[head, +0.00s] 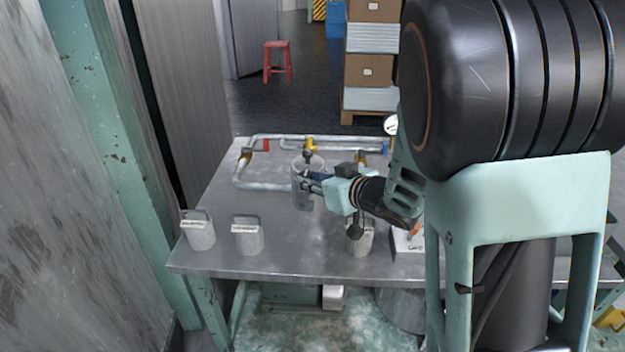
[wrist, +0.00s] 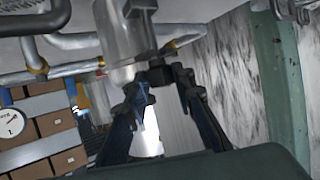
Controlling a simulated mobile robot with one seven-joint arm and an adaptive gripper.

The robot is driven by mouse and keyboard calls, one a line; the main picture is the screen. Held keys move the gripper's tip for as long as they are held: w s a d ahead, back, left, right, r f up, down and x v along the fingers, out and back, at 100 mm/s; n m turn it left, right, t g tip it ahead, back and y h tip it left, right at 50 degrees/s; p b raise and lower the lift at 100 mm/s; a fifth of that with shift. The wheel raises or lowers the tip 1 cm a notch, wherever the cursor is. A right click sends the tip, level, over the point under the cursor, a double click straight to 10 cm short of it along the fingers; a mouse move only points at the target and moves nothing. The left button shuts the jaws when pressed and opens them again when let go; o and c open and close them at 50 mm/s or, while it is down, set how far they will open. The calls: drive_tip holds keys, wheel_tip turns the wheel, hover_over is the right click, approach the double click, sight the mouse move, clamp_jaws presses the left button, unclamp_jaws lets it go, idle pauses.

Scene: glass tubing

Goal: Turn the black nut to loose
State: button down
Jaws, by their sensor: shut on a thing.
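My gripper (head: 306,178) reaches from the right over the table to a clear grey cylinder (head: 307,197) among the pipes. In the wrist view my gripper (wrist: 161,80) has its two dark fingers on either side of a small black piece, which looks like the black nut (wrist: 159,75). The nut sits at the end of the large grey cylinder (wrist: 125,38). The fingers are shut on it. In the head view the nut is hard to tell apart from the dark fingertips.
Metal pipes (head: 262,187) with yellow, red and blue fittings run behind the cylinder. Labelled grey blocks (head: 198,232) stand along the front of the metal table (head: 290,262). A gauge (wrist: 11,123) shows at left in the wrist view.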

drive_tip(key=c, duration=1.6)
unclamp_jaws()
drive_tip(key=shift+v, duration=4)
